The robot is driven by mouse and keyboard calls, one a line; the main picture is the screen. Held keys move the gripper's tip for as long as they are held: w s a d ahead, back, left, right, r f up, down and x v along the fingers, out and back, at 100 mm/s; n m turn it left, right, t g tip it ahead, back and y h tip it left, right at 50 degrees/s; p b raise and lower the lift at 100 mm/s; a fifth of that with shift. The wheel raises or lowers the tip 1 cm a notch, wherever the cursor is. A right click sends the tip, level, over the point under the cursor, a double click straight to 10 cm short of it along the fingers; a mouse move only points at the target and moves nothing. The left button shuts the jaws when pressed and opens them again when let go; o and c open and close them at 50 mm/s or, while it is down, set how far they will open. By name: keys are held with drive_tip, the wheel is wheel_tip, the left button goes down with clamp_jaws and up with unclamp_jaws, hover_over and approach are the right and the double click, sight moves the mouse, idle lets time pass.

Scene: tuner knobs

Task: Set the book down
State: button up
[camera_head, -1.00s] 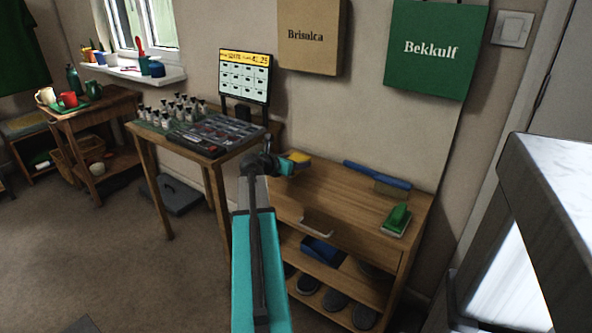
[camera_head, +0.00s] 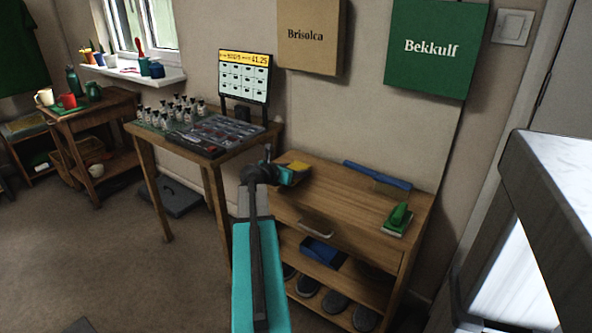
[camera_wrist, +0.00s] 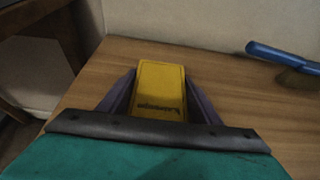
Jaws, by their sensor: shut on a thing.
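The book (camera_wrist: 158,88) is small and yellow with dark lettering on its cover. In the wrist view it sits between the two dark fingers of my gripper (camera_wrist: 160,98), which is shut on it. In the head view the yellow book (camera_head: 299,166) shows just beyond my gripper (camera_head: 292,174), at the left end of the wooden cabinet top (camera_head: 345,205). The book is low over the wood or touching it; I cannot tell which. Its near end is hidden by my gripper.
A blue-handled brush (camera_head: 377,174) lies at the back of the cabinet top, and a green-handled scrubber (camera_head: 398,220) stands at its right end. The middle of the top is clear. A table with a display screen (camera_head: 244,77) and small bottles (camera_head: 172,112) stands to the left.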

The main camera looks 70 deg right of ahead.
drive_tip(key=o, duration=1.1)
drive_tip(key=shift+f, duration=0.1)
drive_tip(key=shift+o, duration=0.2)
drive_tip(key=p+v, duration=0.1)
drive_tip(key=v, duration=0.5)
drive_tip(key=p+v, duration=0.1)
drive_tip(key=v, duration=0.5)
drive_tip(key=shift+r, duration=0.25)
drive_tip(key=shift+w, duration=0.1)
